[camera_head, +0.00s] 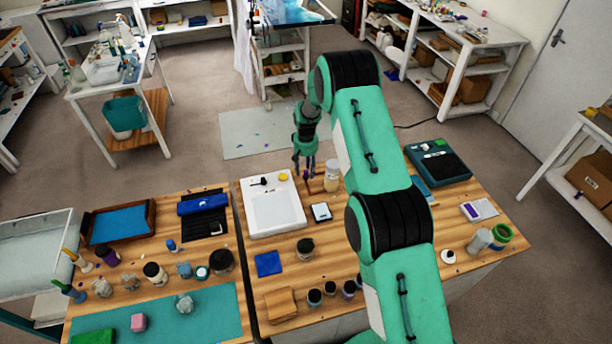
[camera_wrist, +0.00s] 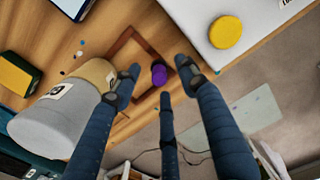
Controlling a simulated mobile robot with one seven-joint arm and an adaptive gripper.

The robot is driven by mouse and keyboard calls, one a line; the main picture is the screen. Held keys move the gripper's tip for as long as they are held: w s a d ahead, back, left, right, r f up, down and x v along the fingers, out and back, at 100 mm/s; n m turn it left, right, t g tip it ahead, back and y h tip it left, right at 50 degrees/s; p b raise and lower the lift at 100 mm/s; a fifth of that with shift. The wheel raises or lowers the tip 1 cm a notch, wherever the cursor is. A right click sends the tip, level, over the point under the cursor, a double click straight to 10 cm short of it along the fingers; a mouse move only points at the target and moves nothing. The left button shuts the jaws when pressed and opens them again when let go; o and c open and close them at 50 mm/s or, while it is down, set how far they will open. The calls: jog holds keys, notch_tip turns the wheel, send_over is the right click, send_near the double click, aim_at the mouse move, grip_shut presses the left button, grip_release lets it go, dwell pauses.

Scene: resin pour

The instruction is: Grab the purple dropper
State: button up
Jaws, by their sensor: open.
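The purple dropper shows in the wrist view as a round purple top (camera_wrist: 159,74), seen nearly end-on. A thin brown square frame (camera_wrist: 124,40) surrounds it on the wooden table. My gripper (camera_wrist: 160,80) is open, with its blue-grey fingers spread around the purple top and a visible gap on each side. In the head view my gripper (camera_head: 305,170) points down at the table's far edge, between the white tray and a jar. The dropper is hard to make out there, and its lower part is hidden in the wrist view.
A pale jar (camera_wrist: 52,122) stands close beside the left finger; it also shows in the head view (camera_head: 332,182). The white tray (camera_head: 275,216) with a yellow disc (camera_wrist: 226,32) lies on the other side. A small phone-like device (camera_head: 321,212) lies nearer the front.

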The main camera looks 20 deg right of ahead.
aim_at(306, 177)
jog(key=shift+f, duration=1.2)
jog(key=c, duration=0.8)
